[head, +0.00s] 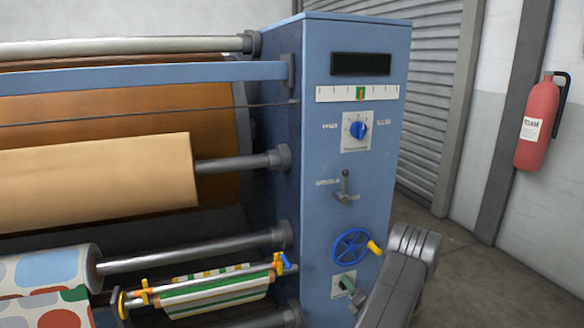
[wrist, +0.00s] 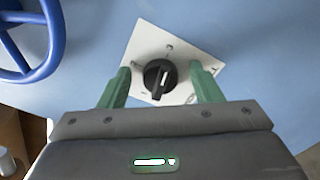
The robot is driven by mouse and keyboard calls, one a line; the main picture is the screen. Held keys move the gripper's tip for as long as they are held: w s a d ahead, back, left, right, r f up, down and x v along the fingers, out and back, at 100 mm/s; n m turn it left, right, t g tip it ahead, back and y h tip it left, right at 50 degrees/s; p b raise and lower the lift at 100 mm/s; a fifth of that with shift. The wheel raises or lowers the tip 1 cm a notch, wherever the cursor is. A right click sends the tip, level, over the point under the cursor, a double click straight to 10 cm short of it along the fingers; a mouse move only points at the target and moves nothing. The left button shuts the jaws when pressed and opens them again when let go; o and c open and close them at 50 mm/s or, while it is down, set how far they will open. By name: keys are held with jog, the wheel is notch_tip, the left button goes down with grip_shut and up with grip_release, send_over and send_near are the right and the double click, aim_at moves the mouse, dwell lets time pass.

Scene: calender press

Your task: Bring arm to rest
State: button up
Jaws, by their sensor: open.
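My gripper (wrist: 159,67) is open, with its two green fingers spread to either side of a black rotary knob (wrist: 158,79) in the wrist view. The knob has a white mark and sits on a tilted white plate (wrist: 150,42) on the blue panel. Nothing is held, and I see no finger touching the knob; how far the fingertips are from the panel is unclear. In the head view my grey arm reaches in from the lower right, and my gripper (head: 352,290) is at the low white plate (head: 340,281), partly covering it.
A blue handwheel (head: 349,246) with a yellow handle (head: 375,247) is just above my gripper. Higher on the panel are a grey lever (head: 345,187) and a blue knob (head: 358,130). Rollers fill the left. A fire extinguisher (head: 538,122) hangs at right; floor between is clear.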

jog(key=shift+s+a+r+n+b, duration=0.15)
jog(key=shift+n+b, duration=0.55)
jog(key=shift+n, duration=1.95)
jog(key=shift+a+n+b, duration=0.25)
jog(key=shift+n+b, duration=0.4)
jog(key=shift+n, duration=1.95)
jog(key=shift+s+a+r+n+b, duration=0.15)
jog(key=shift+n+b, duration=0.55)
jog(key=shift+n, duration=1.95)
jog(key=shift+a, duration=0.1)
